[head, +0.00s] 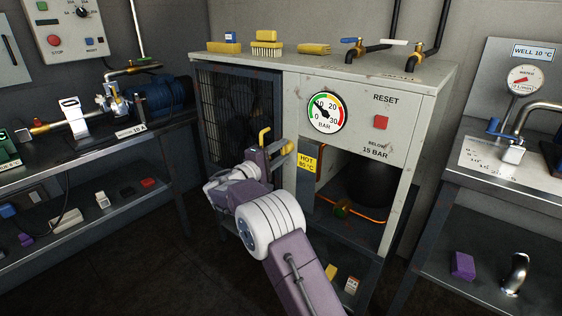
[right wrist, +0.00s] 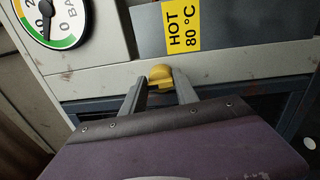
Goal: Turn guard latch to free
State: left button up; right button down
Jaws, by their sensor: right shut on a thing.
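The guard latch is a small yellow knob (right wrist: 160,72) beside the mesh guard, on the cabinet's front. It also shows in the head view as a yellow end (head: 288,149) just left of the hot label. My right gripper (right wrist: 162,86) is shut on the latch, with one grey finger on each side of it. In the head view the right gripper (head: 281,151) reaches up to the cabinet front, and its wrist hides part of the guard. The dark mesh guard (head: 222,105) covers the left half of the cabinet. My left gripper does not show.
A yellow handle (head: 264,136) stands just left of my right gripper. The cabinet (head: 361,90) carries a gauge (head: 326,113) and a red reset button (head: 380,122). A dark tank (head: 372,184) sits in an open bay. Benches stand left and right.

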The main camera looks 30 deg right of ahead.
jog(key=shift+f+m+b, duration=0.35)
jog(key=shift+m+b, duration=0.15)
jog(key=shift+b, duration=0.05)
jog(key=c, duration=1.1)
grip_release()
jog(key=shift+o, duration=0.7)
jog(key=shift+r, duration=0.15)
jog(key=shift+a, duration=0.1)
